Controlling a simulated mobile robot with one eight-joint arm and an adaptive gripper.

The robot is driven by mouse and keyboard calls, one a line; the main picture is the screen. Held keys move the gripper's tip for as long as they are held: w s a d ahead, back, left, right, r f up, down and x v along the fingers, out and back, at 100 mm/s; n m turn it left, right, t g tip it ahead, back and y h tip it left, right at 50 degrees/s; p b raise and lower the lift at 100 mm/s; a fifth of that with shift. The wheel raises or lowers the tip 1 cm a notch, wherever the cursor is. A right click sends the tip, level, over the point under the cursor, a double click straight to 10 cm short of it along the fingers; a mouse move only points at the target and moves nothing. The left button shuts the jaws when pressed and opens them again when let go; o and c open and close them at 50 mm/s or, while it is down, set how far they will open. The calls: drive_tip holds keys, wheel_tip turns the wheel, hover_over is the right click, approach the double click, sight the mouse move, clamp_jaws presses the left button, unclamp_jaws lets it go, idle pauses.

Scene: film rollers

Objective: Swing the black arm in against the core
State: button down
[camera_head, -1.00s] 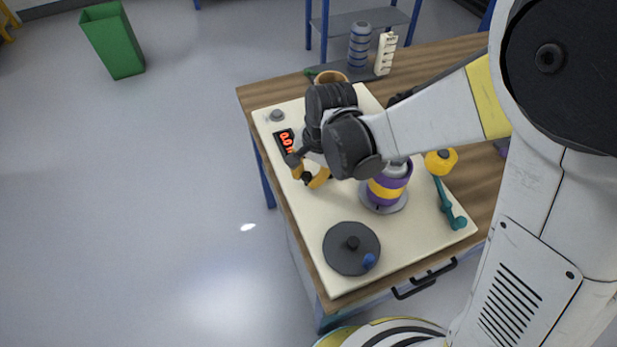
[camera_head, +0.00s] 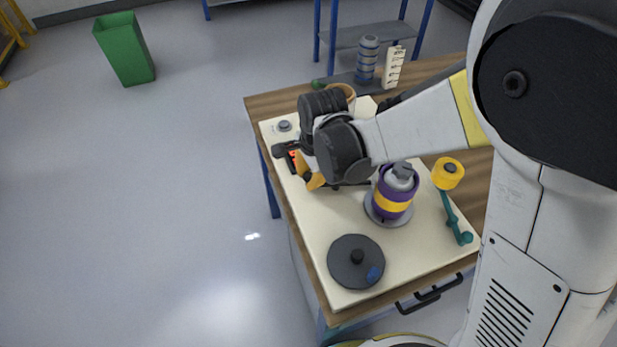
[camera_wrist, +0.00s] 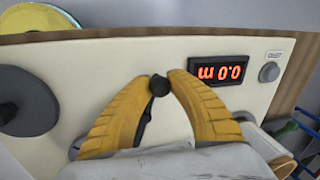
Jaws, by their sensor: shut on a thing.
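The core (camera_head: 395,192) is an upright purple and yellow roll with a grey top, on a round grey base on the cream board. My gripper (camera_head: 312,180) is left of the core and apart from it, low over the board. In the wrist view its two yellow fingers (camera_wrist: 159,88) are shut on a round black knob (camera_wrist: 159,85). A thin dark piece of the black arm (camera_head: 350,185) shows between my gripper and the core. The rest of the arm is hidden by my gripper and wrist, so I cannot tell whether it touches the core.
A dark disc (camera_head: 356,258) with a blue spot lies at the board's front. A teal arm with a yellow roller (camera_head: 448,173) stands right of the core. A red display (camera_wrist: 231,71) and a grey button (camera_head: 284,126) are at the left edge. Board between disc and gripper is clear.

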drive_tip(key=shift+w, duration=0.1)
drive_tip(key=c, duration=1.2)
unclamp_jaws()
drive_tip(key=shift+o, duration=0.2)
wheel_tip(320, 180, up, 12)
drive_tip(key=s+d, duration=0.1)
drive_tip(key=s, duration=0.1)
drive_tip(key=shift+d, duration=0.15)
drive_tip(key=shift+f, duration=0.1)
